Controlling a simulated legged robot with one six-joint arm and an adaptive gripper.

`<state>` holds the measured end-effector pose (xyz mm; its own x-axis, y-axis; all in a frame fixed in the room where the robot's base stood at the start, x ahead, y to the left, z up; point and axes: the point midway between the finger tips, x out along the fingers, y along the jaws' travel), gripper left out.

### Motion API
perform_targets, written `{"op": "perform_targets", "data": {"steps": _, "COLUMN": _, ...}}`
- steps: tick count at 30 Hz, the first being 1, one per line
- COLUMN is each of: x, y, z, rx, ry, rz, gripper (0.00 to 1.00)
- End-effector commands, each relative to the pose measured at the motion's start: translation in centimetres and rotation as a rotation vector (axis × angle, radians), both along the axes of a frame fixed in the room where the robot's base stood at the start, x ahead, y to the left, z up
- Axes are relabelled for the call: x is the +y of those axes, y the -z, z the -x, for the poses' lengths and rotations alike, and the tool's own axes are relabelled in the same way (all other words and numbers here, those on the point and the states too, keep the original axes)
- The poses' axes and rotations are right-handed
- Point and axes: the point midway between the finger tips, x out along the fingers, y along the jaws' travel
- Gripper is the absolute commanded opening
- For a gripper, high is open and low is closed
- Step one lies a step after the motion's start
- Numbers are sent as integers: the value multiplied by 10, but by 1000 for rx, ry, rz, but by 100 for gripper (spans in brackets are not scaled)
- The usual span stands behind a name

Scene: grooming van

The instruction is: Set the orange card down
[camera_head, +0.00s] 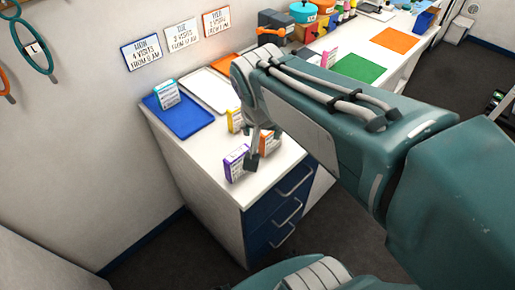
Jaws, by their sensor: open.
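The orange card (269,146) stands upright on the white counter near its front edge, partly hidden by my gripper. My gripper (263,147) is open and low over the counter, with one dark fingertip in front and to the left of the orange card. I cannot tell whether a finger touches the card. A purple card (235,163) stands just left of the fingertip. A yellow card (234,121) stands behind, partly hidden by the arm. A light-blue card (166,95) stands on the blue tray (190,124).
A white tray (205,88) and an orange tray (222,66) lie beyond the blue one, under three wall signs (182,35). A pink card (328,57), a green mat (360,68) and an orange mat (396,40) are farther right. Blue drawers (278,212) are below the counter.

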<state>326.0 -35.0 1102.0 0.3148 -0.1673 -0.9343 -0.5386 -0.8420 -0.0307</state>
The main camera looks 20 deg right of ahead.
Motion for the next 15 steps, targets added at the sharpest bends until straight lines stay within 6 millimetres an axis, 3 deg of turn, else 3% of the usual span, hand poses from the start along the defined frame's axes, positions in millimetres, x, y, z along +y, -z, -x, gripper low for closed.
{"op": "perform_targets", "data": {"steps": 3, "x": 15, "y": -5, "z": 33, "rx": -41, "ry": -212, "rz": 11, "gripper": 70}}
{"op": "perform_targets", "data": {"steps": 7, "x": 27, "y": -5, "z": 59, "rx": -83, "ry": -414, "rz": 37, "gripper": 70}}
{"op": "perform_targets", "data": {"steps": 15, "x": 36, "y": -2, "z": 76, "rx": -117, "ry": -570, "rz": 67, "gripper": 70}}
